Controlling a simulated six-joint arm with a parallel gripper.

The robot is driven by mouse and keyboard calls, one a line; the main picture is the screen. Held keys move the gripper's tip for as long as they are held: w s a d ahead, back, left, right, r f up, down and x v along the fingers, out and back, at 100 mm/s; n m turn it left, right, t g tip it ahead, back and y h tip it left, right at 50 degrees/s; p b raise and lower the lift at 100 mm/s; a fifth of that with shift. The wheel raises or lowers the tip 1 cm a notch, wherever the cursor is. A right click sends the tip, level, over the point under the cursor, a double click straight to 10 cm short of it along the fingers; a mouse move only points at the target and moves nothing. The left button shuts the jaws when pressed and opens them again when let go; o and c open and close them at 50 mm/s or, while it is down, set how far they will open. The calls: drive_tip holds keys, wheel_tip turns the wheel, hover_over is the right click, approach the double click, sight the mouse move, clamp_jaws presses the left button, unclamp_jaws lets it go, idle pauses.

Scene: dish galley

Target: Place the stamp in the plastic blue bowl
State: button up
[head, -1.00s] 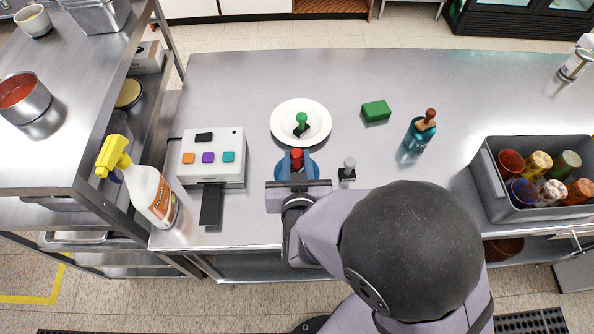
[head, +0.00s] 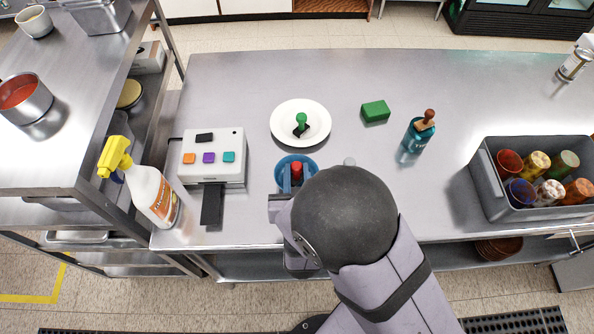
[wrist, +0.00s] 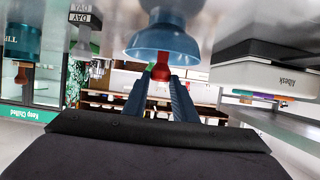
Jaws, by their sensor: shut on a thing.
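The blue bowl (head: 283,173) stands on the steel counter, left of the middle in the head view. My gripper (head: 296,176) is at the bowl and shut on a red-handled stamp (head: 296,167). In the wrist view, which is upside down, the fingers (wrist: 160,84) flank the red handle (wrist: 160,66) by the rim of the blue bowl (wrist: 163,42). The stamp's lower part is hidden by the bowl wall, so I cannot tell whether it touches the bottom. A grey-handled stamp (head: 349,161) is mostly hidden behind my arm.
A white plate (head: 281,135) with a green-handled stamp (head: 301,119) lies behind the bowl. A white button box (head: 214,172) and spray bottle (head: 154,193) stand left.

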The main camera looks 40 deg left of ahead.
drive_tip(key=shift+f, duration=0.2)
drive_tip(key=o, duration=1)
drive_tip(key=shift+r, duration=0.1)
drive_tip(key=shift+o, duration=0.2)
drive_tip(key=shift+r, duration=0.2)
drive_tip(key=shift+s+d, duration=0.2)
drive_tip(key=shift+s, duration=0.05)
drive_tip(key=b+v, duration=0.1)
drive_tip(key=v, duration=0.5)
drive_tip(key=shift+s+d+r, duration=0.2)
drive_tip(key=shift+s+d, duration=0.05)
drive_tip(key=shift+d, duration=0.05)
